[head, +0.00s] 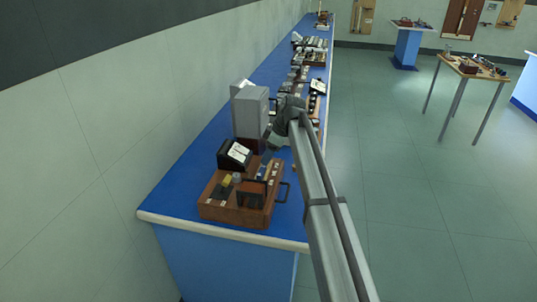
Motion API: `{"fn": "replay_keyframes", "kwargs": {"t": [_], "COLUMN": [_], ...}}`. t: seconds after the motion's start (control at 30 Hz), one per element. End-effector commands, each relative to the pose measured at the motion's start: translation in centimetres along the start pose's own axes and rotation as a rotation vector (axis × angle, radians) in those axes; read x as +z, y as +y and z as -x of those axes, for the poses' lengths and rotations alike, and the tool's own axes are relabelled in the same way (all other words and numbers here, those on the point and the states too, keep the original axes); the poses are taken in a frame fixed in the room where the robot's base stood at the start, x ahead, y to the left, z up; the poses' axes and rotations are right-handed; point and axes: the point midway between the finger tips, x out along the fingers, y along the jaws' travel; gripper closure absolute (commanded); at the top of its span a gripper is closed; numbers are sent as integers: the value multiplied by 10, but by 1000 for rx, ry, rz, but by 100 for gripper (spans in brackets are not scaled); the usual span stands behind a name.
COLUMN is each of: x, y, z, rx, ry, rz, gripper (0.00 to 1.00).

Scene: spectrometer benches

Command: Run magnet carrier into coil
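A brown wooden base (222,213) stands at the near end of the blue bench. On it are a reddish-brown block (250,194), a small yellow piece (237,178) and small metal parts. I cannot tell which of these parts is the magnet carrier or the coil.
A black display box (235,155) sits behind the base, and a tall grey cabinet (250,112) stands beyond it. More instruments line the bench (180,190) along the wall. The floor to the right is clear up to a small wooden table (470,68).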

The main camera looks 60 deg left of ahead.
Motion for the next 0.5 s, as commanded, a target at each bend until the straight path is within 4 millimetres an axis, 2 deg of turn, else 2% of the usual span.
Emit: {"fn": "replay_keyframes", "kwargs": {"t": [0.03,0.4,0.5], "x": [0,0,0], "y": [0,0,0], "z": [0,0,0], "rx": [0,0,0], "ry": [0,0,0], "rz": [0,0,0], "gripper": [58,93,100]}}
